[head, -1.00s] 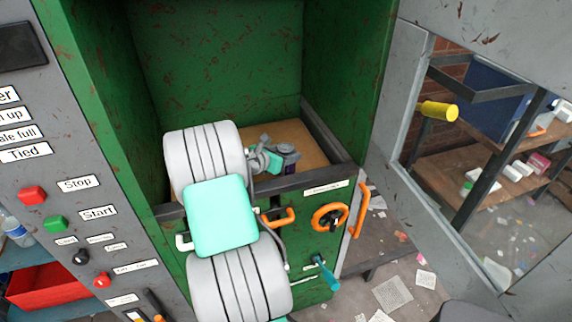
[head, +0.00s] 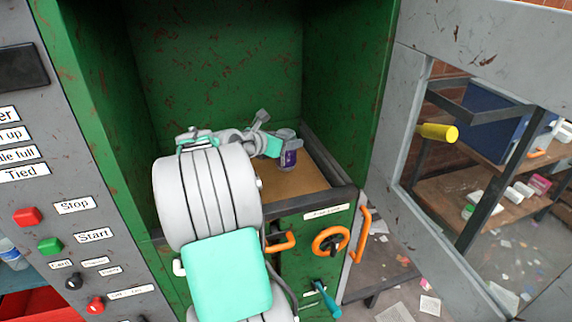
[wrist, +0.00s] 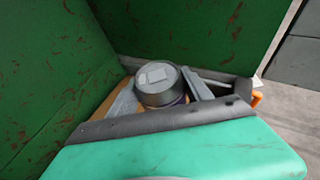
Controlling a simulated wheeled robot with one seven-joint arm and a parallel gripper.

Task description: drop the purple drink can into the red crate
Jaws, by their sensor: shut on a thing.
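The purple drink can (head: 288,159) is inside the green machine's open chamber, above its brown floor. My gripper (head: 285,140) is shut on the can near its top. In the wrist view the can's grey lid (wrist: 157,82) shows between the two grey fingers of my gripper (wrist: 160,92), with a little purple below the rim. The can looks close to upright. A piece of a red crate (head: 40,302) shows at the bottom left of the head view, left of the machine; most of it is hidden or out of frame.
The chamber has green walls and a dark front sill (head: 325,198). An orange handwheel (head: 331,241) and an orange handle (head: 364,235) stick out below it. A grey control panel with buttons (head: 50,245) is at left.

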